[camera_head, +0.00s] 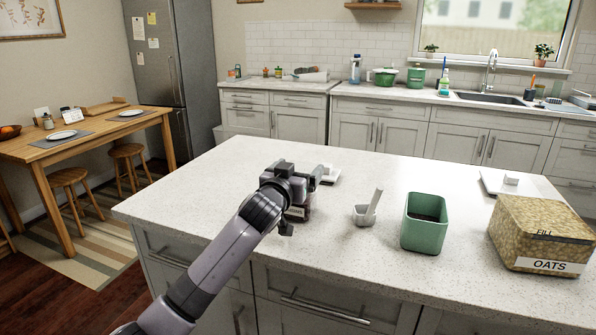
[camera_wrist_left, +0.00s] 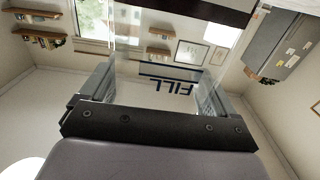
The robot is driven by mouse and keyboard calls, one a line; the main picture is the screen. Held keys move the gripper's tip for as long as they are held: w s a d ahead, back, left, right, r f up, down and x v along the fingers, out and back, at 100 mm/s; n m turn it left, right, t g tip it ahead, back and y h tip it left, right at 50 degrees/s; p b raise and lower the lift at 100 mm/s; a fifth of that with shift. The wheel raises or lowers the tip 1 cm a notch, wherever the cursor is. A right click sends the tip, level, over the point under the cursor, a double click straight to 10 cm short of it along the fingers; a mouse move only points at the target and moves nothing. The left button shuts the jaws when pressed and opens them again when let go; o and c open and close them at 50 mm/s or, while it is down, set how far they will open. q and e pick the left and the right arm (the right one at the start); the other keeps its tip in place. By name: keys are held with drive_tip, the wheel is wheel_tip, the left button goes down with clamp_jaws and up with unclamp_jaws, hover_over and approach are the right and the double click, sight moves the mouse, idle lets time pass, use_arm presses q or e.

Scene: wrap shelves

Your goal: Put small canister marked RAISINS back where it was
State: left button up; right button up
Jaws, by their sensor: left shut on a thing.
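The small canister (camera_head: 297,213) is mostly hidden behind my left gripper in the head view. A pale label with dark letters shows low on its front, too small to read for certain. My left gripper (camera_head: 300,186) is shut on the canister, at the near left part of the island counter. In the left wrist view, a clear-walled canister (camera_wrist_left: 172,72) with an upside-down FILL mark sits between the two fingers (camera_wrist_left: 155,95). I cannot tell whether its base touches the counter. My right gripper is in neither view.
The white island counter (camera_head: 230,180) holds a white scoop (camera_head: 366,212), an open green bin (camera_head: 424,222), a large OATS canister (camera_head: 540,238) and a flat white item (camera_head: 512,184) at the right. A small white item (camera_head: 330,174) lies just behind my gripper. The counter's left part is clear.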

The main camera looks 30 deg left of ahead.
use_arm(q)
drive_tip(key=o, duration=1.5)
drive_tip(key=shift+f, duration=0.15)
drive_tip(key=shift+c, duration=0.2)
drive_tip(key=shift+r, duration=0.2)
drive_tip(key=v, duration=1.2)
drive_tip(key=shift+b, duration=0.3)
